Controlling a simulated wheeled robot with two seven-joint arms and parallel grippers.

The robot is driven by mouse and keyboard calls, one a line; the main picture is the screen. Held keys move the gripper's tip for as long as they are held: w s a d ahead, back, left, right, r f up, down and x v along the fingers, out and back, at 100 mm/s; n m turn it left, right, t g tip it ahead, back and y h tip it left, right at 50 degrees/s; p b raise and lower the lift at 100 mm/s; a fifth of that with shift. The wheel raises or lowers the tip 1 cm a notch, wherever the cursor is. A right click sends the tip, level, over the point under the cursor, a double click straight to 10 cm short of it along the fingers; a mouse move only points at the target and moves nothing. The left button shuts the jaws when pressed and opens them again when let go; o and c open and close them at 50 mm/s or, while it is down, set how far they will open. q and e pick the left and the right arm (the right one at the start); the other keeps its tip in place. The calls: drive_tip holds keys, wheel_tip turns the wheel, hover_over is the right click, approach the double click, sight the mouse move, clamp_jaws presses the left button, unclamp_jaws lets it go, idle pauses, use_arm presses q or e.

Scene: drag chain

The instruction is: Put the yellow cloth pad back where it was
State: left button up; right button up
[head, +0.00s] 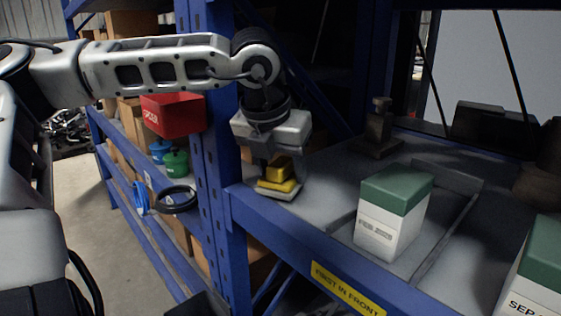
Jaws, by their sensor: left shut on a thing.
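The yellow cloth pad (279,186) is at the left front corner of the grey shelf, just right of the blue upright. My left gripper (275,176) points down over it and is shut on it. The upper part of the pad sits between the fingers and is partly hidden by them. A pale flat piece (282,194) shows under the pad; I cannot tell whether it rests on the shelf. My right gripper is not in view.
A white box with a green lid (391,213) stands right of the pad, in a lane between low dividers. Another such box (535,270) is at the right edge. The blue upright (220,150) is close to my left gripper. A dark object (379,130) stands behind.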

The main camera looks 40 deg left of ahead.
use_arm(q)
drive_tip(key=shift+f, duration=0.25)
